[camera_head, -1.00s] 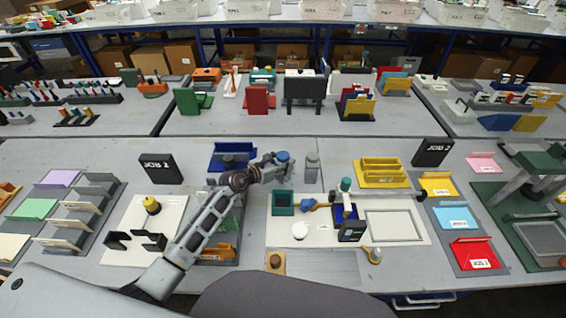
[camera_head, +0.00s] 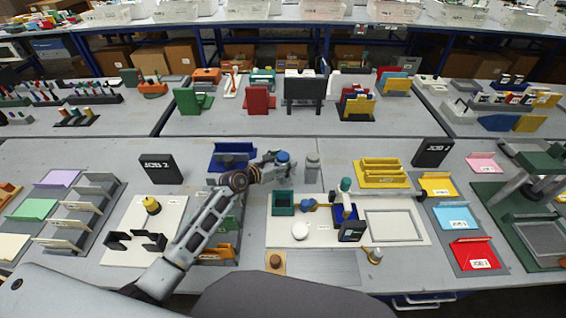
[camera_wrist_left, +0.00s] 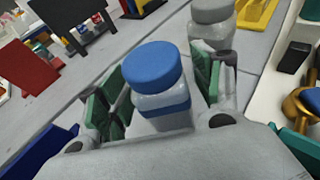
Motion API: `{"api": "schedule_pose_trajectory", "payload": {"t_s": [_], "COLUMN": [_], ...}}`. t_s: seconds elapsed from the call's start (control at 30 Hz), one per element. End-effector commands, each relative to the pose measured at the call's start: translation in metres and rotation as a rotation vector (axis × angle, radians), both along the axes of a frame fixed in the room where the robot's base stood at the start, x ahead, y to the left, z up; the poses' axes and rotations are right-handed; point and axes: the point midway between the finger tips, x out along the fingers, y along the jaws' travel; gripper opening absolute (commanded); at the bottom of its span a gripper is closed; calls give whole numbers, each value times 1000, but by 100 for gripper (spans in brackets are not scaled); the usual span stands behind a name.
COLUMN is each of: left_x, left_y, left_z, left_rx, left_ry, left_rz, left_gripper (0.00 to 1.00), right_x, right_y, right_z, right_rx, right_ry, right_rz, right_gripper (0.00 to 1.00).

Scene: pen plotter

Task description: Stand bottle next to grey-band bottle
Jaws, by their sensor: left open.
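A clear bottle with a blue cap and blue band (camera_wrist_left: 158,88) stands between the open fingers of my left gripper (camera_wrist_left: 155,95) in the left wrist view. Its blue cap also shows in the head view (camera_head: 283,157), at the end of my left arm. The grey-band bottle (camera_wrist_left: 212,22) with a grey cap stands just beyond and to the right. In the head view the grey-band bottle (camera_head: 312,165) is upright on the table, close to the right of the blue-capped one. My left gripper (camera_head: 278,163) is open around the blue-capped bottle. My right gripper does not show.
A blue tray (camera_head: 232,150) lies left of the gripper. A teal open box (camera_head: 283,203) stands in front of the bottles. A yellow rack (camera_head: 382,170) is to the right. Bare grey table lies behind the bottles.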

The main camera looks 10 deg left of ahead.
Motion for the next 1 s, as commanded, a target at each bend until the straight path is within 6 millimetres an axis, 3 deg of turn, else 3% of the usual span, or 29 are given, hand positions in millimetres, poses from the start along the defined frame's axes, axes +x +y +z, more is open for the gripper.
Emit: {"api": "schedule_pose_trajectory", "payload": {"t_s": [1.0], "left_x": [-75], "left_y": [49], "left_z": [26], "left_rx": [2], "left_ry": [1], "left_rz": [0], "left_gripper": [66], "right_x": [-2], "right_y": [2], "right_z": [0], "right_rx": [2], "right_ry": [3], "right_rz": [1], "right_gripper": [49]}}
